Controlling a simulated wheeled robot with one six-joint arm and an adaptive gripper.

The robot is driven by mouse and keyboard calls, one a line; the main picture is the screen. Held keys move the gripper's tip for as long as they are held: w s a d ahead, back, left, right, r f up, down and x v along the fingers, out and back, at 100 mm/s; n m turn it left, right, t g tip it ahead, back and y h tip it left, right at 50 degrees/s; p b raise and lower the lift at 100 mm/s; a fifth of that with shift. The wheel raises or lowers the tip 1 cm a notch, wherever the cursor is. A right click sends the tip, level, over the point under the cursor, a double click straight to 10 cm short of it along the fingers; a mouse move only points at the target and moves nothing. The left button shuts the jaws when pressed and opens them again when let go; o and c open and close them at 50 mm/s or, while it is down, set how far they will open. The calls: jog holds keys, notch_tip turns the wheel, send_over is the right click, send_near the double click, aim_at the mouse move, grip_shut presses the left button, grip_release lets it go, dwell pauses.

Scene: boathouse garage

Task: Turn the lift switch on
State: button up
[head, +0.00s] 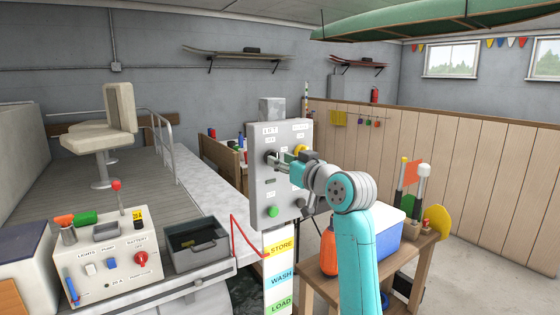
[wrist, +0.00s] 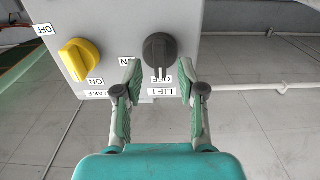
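The lift switch is a black rotary knob (wrist: 160,48) on the grey control panel (head: 259,185). In the wrist view the panel appears upside down. The knob's white mark points at the OFF label (wrist: 161,79), above the LIFT label (wrist: 166,92); an ON label (wrist: 126,62) is to its left. My gripper (wrist: 160,70) is open, with one fingertip on each side of the knob's lower part. I cannot tell whether either finger touches it. In the head view my gripper (head: 278,163) is at the panel's upper part, partly hiding the knob.
A yellow knob (wrist: 78,58) with ON and OFF labels sits beside the lift switch. A green button (head: 272,212) is lower on the panel. A white switch box (head: 110,262) and a grey tray (head: 197,262) are at left; a blue cooler (head: 374,239) stands right.

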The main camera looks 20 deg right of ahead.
jog(key=shift+w+a, duration=0.25)
jog(key=shift+w, duration=0.45)
grip_shut()
jog(key=shift+m, duration=0.3)
jog(key=shift+d+f+m, duration=0.1)
jog(key=shift+f+m, duration=0.05)
jog(key=shift+m, duration=4.15)
jog(key=shift+d+f+m, duration=0.1)
jog(key=shift+m, duration=4.2)
